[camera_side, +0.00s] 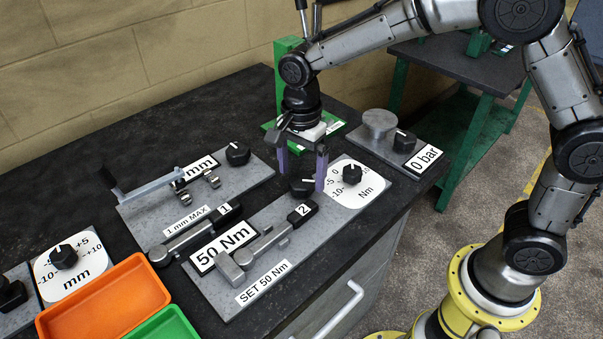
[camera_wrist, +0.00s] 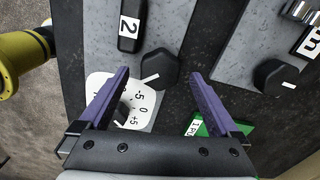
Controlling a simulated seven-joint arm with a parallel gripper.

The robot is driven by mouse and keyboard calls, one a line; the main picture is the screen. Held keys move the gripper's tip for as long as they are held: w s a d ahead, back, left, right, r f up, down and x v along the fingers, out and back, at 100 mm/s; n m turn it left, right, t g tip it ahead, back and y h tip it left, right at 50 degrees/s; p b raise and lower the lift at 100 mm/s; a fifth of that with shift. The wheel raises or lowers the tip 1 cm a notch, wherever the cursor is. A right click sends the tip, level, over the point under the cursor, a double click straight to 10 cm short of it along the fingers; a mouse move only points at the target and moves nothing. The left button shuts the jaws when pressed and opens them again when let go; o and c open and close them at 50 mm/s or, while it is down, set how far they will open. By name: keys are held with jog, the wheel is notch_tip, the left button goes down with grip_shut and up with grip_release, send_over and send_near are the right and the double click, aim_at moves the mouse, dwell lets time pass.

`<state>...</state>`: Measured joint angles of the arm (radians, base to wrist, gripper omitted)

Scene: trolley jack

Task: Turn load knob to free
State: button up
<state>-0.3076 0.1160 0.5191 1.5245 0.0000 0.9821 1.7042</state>
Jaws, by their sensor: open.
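A black faceted knob (camera_side: 302,188) with a white pointer line sits on the grey 50 Nm panel (camera_side: 215,291). It also shows in the wrist view (camera_wrist: 161,68), its line pointing left and slightly down. No "load" or "free" lettering is readable, so I cannot confirm from labels that it is the load knob. My gripper (camera_side: 302,180) points down over this knob, with its purple fingers open on either side. In the wrist view my gripper (camera_wrist: 158,73) holds nothing; the knob lies between the fingertips, with gaps on both sides. Finger contact and exact height are unclear.
A white Nm dial (camera_side: 336,190) with its own knob is close right of the fingers. A lever marked 2 (camera_side: 301,214) lies in front. The mm panel's knob (camera_side: 238,154) is behind left. The 0 bar panel (camera_side: 425,161) stands right. Orange bin (camera_side: 103,302) front left.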

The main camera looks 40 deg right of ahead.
jog(key=shift+f, duration=0.6)
jog(key=c, duration=1.4)
